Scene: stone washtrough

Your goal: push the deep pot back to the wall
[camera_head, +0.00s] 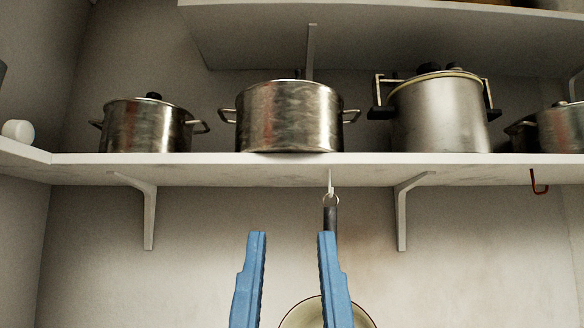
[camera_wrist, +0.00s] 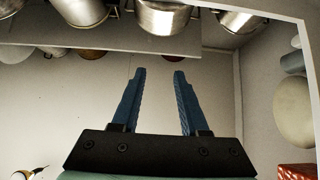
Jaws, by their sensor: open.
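The wide steel pot in the middle (camera_head: 290,116) stands upright on the shelf, its base close to the front edge. I take it as the deep pot, though a taller steel pot (camera_head: 440,115) with a lid and black-ended handles stands to its right. My gripper (camera_head: 290,236) is open and empty, with blue fingers pointing up. In the head view it shows below the shelf and the middle pot, apart from both. In the wrist view the open fingers (camera_wrist: 156,72) have nothing between them, and steel pots are cut off at the top.
The shelf (camera_head: 300,160) rests on white brackets. A lidded pot (camera_head: 148,127) stands left and another pot (camera_head: 560,128) far right. An upper shelf (camera_head: 400,40) overhangs the pots. A pan (camera_head: 298,315) hangs below, partly behind my gripper. A red hook (camera_head: 539,185) hangs at right.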

